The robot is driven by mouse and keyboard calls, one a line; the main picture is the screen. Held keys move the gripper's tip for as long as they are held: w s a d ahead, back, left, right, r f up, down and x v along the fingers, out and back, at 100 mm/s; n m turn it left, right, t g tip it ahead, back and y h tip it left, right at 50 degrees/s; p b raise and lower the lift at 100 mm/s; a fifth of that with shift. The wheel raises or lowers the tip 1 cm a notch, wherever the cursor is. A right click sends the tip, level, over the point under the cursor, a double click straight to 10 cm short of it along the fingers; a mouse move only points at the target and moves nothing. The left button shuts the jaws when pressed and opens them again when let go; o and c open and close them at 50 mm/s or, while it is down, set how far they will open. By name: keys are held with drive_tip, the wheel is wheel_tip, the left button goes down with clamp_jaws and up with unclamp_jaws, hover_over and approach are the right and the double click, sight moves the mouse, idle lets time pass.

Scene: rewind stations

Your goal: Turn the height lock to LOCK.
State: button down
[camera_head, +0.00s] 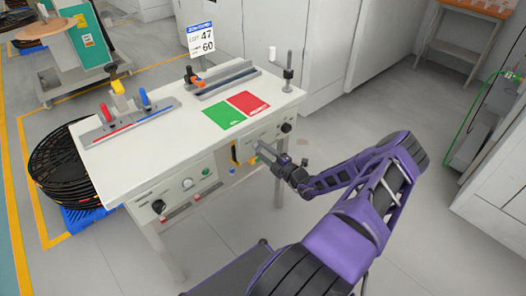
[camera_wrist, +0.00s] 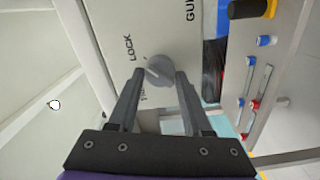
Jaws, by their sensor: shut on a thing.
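The height lock is a grey round knob (camera_wrist: 160,71) on the pale front panel in the wrist view. The word LOCK is printed to its upper left, and a second label at its lower left is partly hidden by a finger. The knob's pointer end faces roughly up and left, but its exact setting is hard to read. My gripper (camera_wrist: 159,76) has one finger on each side of the knob and is shut on it. In the head view my gripper (camera_head: 260,148) reaches the right part of the bench's front panel and hides the knob.
The white bench (camera_head: 160,152) carries a green card (camera_head: 224,115), a red card (camera_head: 248,103) and metal fixtures. A dark knob (camera_head: 286,127) sits on the panel right of my gripper. Black reels (camera_head: 60,165) stand at left. Floor right of the bench is clear.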

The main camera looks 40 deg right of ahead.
drive_tip(key=shift+c, duration=1.7)
unclamp_jaws()
drive_tip(key=s+d+p, duration=0.1)
drive_tip(key=s, duration=1.6)
drive_tip(key=shift+s+d, duration=0.2)
